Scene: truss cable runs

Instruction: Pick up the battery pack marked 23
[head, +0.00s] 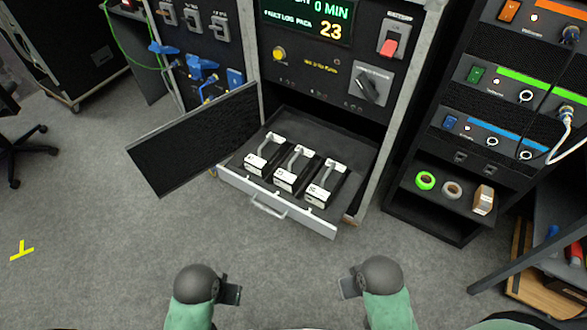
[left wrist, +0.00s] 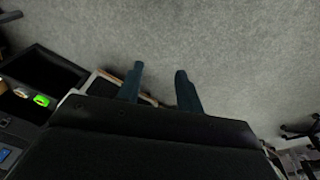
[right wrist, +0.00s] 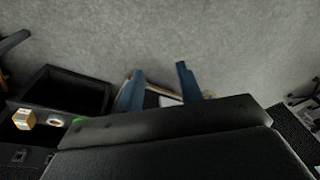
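Three black battery packs with grey handles and white labels sit side by side in an open drawer (head: 290,215): a left pack (head: 262,155), a middle pack (head: 292,171) and a right pack (head: 325,184). Their label numbers are too small to read, so I cannot tell which is marked 23. The display (head: 310,22) above shows "FAULT LOG PACK 23". My left gripper (head: 231,290) and right gripper (head: 350,287) are both in front of the drawer, apart from the packs. The left wrist view (left wrist: 162,70) and right wrist view (right wrist: 159,68) show the fingers spread and empty.
A black door panel (head: 195,140) stands open left of the drawer. Its cabinet has switches and a rotary knob (head: 372,85). A rack at right holds a green tape roll (head: 425,181), a grey roll (head: 452,190) and a small box (head: 483,200). Floor before the drawer is clear.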

